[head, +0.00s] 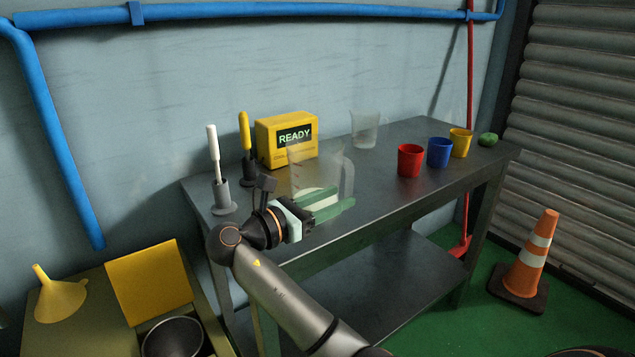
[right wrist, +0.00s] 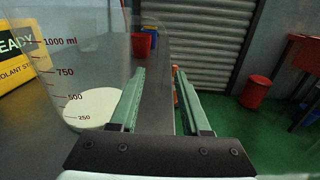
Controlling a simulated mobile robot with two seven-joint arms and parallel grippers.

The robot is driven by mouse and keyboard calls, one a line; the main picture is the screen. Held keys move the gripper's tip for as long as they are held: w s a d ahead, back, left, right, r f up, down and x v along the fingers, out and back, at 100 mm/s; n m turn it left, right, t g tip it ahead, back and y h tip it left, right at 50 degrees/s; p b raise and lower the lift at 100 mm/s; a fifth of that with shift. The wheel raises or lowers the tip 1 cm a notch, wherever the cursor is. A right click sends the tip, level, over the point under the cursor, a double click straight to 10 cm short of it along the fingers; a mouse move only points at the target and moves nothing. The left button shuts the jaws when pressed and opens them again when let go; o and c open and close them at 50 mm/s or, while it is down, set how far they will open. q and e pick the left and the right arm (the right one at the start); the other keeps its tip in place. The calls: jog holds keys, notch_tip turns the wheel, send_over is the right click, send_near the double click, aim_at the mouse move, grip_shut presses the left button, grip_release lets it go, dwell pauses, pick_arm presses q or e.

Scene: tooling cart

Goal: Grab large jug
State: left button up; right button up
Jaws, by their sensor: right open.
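The large jug (head: 305,172) is clear, with red volume marks and white liquid at the bottom. It stands upright on the dark metal table, its handle (head: 348,172) facing right. In the right wrist view the jug (right wrist: 85,65) fills the left side, just beyond the left finger. My right gripper (head: 346,197) is open, its green fingers at the jug's near side, low by the handle. In the right wrist view a faint clear band, seemingly the handle, passes between the open fingers (right wrist: 160,75). Contact is unclear. My left gripper is not in view.
A smaller clear jug (head: 364,132) stands at the table's back. Red (head: 410,162), blue (head: 439,152) and yellow (head: 461,143) cups stand at right. A yellow READY box (head: 285,138) is behind the large jug. Two upright handled tools (head: 215,165) stand at left.

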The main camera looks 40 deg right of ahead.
aim_at(349, 193)
jog(key=d+b, duration=0.1)
jog(key=d, duration=0.3)
jog(key=shift+f, duration=0.1)
grip_shut()
dwell(1.3)
